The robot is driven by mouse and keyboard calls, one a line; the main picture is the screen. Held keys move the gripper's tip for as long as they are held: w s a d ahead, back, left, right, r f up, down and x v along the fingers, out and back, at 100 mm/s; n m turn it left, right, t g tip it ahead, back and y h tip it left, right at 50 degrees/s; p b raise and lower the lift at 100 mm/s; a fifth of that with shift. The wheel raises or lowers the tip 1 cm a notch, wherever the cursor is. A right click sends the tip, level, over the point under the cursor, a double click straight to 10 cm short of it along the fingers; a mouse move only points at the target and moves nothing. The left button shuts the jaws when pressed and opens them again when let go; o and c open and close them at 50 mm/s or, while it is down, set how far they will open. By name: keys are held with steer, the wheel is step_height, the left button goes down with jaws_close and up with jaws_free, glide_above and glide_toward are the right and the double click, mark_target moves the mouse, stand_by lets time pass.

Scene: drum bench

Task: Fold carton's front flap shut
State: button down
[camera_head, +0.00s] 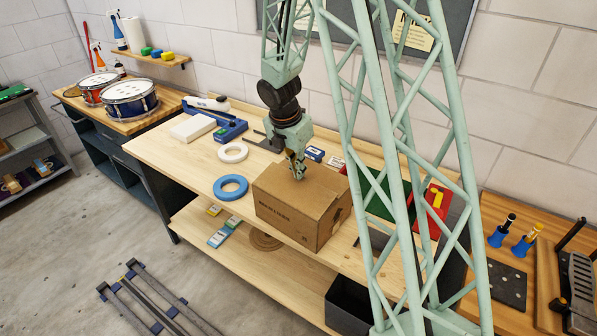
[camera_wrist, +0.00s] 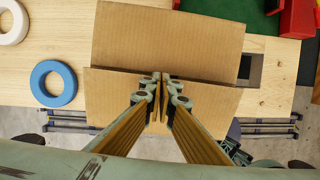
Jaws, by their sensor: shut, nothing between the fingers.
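The brown cardboard carton (camera_head: 287,211) stands on the bench, with dark lettering on its front side. In the wrist view its top shows as two cardboard panels: a far panel (camera_wrist: 170,38) and a near panel (camera_wrist: 108,97) toward the floor side. A thin line or gap runs between them. In the head view the top looks nearly flat; I cannot tell how far the near panel is tilted. My gripper (camera_head: 298,176) points down at the carton's top. Its fingertips (camera_wrist: 160,82) are together and empty, over the near panel by the seam. I cannot tell whether they touch it.
A blue tape roll (camera_head: 230,187) and a white tape roll (camera_head: 233,152) lie left of the carton. A green piece (camera_head: 376,198) and a red holder (camera_head: 433,207) stand to the right. A small blue box (camera_head: 314,153) lies behind. Bare bench (camera_head: 168,160) shows at the left.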

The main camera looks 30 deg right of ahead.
steer(key=shift+d+x, duration=0.2)
steer(key=shift+x, duration=1.25)
steer(key=shift+w, duration=0.1)
steer(key=shift+r, duration=0.25)
steer(key=shift+r+p, duration=0.6)
steer(key=shift+p, duration=0.15)
steer(key=shift+r, duration=0.25)
steer(key=shift+d+p+v, duration=0.2)
steer(key=shift+p+v, duration=0.75)
steer(key=shift+p, duration=0.15)
steer(key=shift+d+p+v, duration=0.25)
steer(key=shift+p+v, duration=0.75)
steer(key=shift+p, duration=0.05)
steer(key=d+v, duration=0.2)
steer(key=v, duration=0.7)
steer(key=shift+w+r, duration=0.5)
steer(key=shift+w, duration=0.1)
